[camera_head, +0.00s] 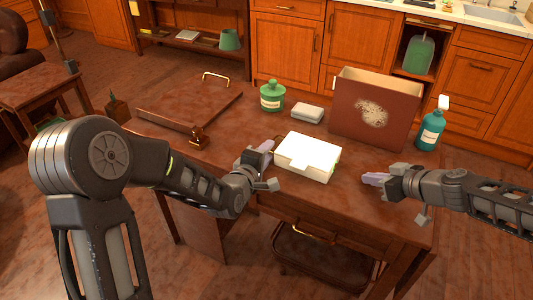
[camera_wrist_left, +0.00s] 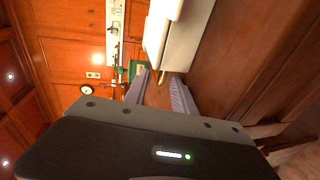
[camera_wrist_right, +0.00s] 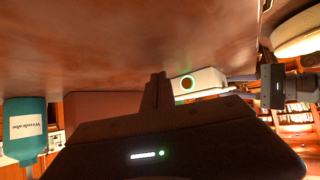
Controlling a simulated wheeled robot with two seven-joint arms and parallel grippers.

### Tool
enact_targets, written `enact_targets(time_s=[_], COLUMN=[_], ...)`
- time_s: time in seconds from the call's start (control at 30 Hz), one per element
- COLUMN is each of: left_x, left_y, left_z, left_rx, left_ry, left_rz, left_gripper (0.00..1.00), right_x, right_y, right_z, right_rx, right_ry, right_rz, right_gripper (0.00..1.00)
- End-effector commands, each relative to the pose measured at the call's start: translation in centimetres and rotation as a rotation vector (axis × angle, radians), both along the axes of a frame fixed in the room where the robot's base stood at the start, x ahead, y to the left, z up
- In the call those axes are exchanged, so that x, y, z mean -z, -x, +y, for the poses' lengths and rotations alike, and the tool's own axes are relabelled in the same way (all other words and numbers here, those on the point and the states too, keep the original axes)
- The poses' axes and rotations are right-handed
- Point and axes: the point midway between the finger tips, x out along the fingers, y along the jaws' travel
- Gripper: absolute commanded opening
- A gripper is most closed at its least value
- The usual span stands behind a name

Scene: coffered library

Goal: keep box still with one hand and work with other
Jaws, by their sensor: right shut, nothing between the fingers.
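A white box (camera_head: 305,153) with a flap-like panel on its front sits flat near the front edge of the brown table. My left gripper (camera_head: 265,147) is at the box's left side. In the left wrist view its fingers (camera_wrist_left: 159,92) are apart with nothing held, and the white box (camera_wrist_left: 184,38) is just beyond them; I cannot tell if they touch it. My right gripper (camera_head: 376,179) is to the right of the box, clear of it, low over the tabletop. Its fingers (camera_wrist_right: 156,88) are together and empty. The box's white side (camera_wrist_right: 216,78), with a round dark opening, shows beyond them.
A green jar (camera_head: 272,96), a small pale box (camera_head: 306,112), a stamp-like brown object (camera_head: 198,137) and a handled board (camera_head: 185,105) occupy the table's back and left.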

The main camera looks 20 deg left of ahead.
Motion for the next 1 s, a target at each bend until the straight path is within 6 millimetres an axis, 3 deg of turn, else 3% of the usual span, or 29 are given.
enact_targets(time_s=[0.47, 1.0], left_x=[0.3, -1.7], left_y=[0.6, 7.2], left_z=[0.1, 0.7], left_rx=[0.0, -0.001], left_ry=[-0.001, -0.001], left_rz=[0.011, 0.0], left_gripper=[0.38, 0.38], right_x=[0.0, 0.0], right_y=[0.0, 0.0], right_z=[0.0, 0.0], right_rx=[0.0, 0.0], right_ry=[0.0, 0.0], right_rz=[0.0, 0.0], right_gripper=[0.0, 0.0])
